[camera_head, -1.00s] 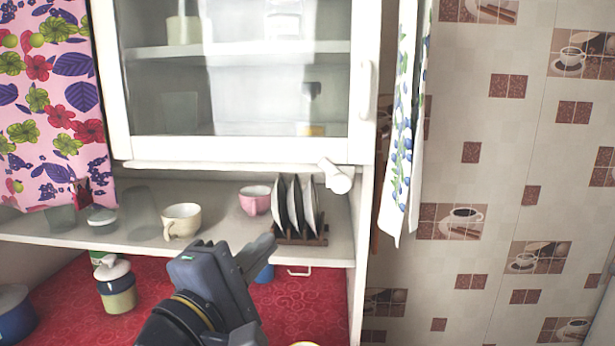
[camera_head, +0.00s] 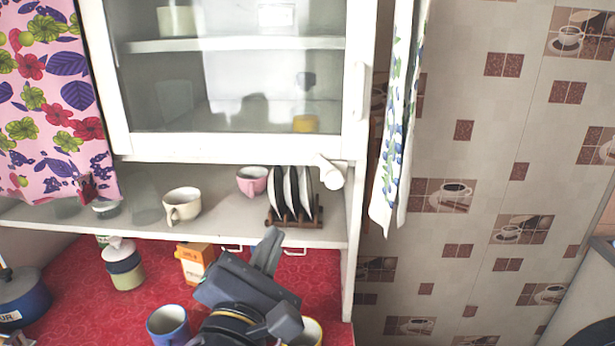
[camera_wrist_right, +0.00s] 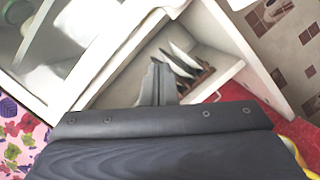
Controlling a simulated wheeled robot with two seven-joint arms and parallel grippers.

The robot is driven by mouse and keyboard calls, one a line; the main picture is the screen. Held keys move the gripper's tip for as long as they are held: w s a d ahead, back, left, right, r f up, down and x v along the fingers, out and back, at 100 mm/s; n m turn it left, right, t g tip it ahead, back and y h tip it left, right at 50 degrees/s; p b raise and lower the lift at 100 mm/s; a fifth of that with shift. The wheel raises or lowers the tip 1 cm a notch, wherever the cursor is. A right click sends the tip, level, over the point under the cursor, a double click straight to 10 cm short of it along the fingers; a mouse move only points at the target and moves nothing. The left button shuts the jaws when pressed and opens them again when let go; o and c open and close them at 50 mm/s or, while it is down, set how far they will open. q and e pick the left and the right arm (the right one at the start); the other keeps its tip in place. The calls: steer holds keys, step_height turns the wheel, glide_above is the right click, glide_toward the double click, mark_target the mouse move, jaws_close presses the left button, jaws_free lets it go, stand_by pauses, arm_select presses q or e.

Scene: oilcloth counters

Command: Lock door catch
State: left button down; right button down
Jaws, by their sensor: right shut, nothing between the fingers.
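The white door catch (camera_head: 328,172) is a short stubby piece below the lower right corner of the glass cabinet door (camera_head: 240,147). It sticks out at a tilt. The door appears closed against the white cabinet frame. My right gripper (camera_head: 268,246) is shut and empty, below and left of the catch and apart from it, in front of the shelf edge. Its fingers also show in the right wrist view (camera_wrist_right: 157,84), pointing toward the shelf with the plates. I cannot make out the catch clearly in that view. My left gripper is not in view.
A plate rack (camera_head: 292,221), a pink cup (camera_head: 252,181) and a cream cup (camera_head: 182,205) stand on the open shelf. An orange box (camera_head: 194,263), a jar (camera_head: 123,268) and a blue mug (camera_head: 168,325) stand on the red counter. A towel (camera_head: 397,150) hangs right of the cabinet.

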mark_target(328, 171)
steer(key=shift+w+d, duration=0.1)
steer(key=shift+w, duration=0.05)
steer(key=w+d+r+p, duration=0.1)
steer(key=w, duration=0.2)
steer(key=w+d+r+p, duration=0.1)
steer(key=w+r+p, duration=0.1)
steer(key=w, duration=0.1)
steer(key=w+d+r+p, duration=0.1)
steer(key=w+p, duration=0.1)
steer(key=w, duration=0.1)
steer(key=shift+w+d+r, duration=0.15)
steer(key=shift+w+d, duration=0.1)
steer(key=shift+w, duration=0.05)
steer(key=shift+d+r+p, duration=0.25)
steer(key=shift+d+p, duration=0.05)
steer(key=shift+d, duration=0.05)
steer(key=shift+r+m+b, duration=0.1)
steer(key=shift+m+b, duration=0.3)
steer(key=shift+b, duration=0.15)
steer(key=shift+b, duration=0.3)
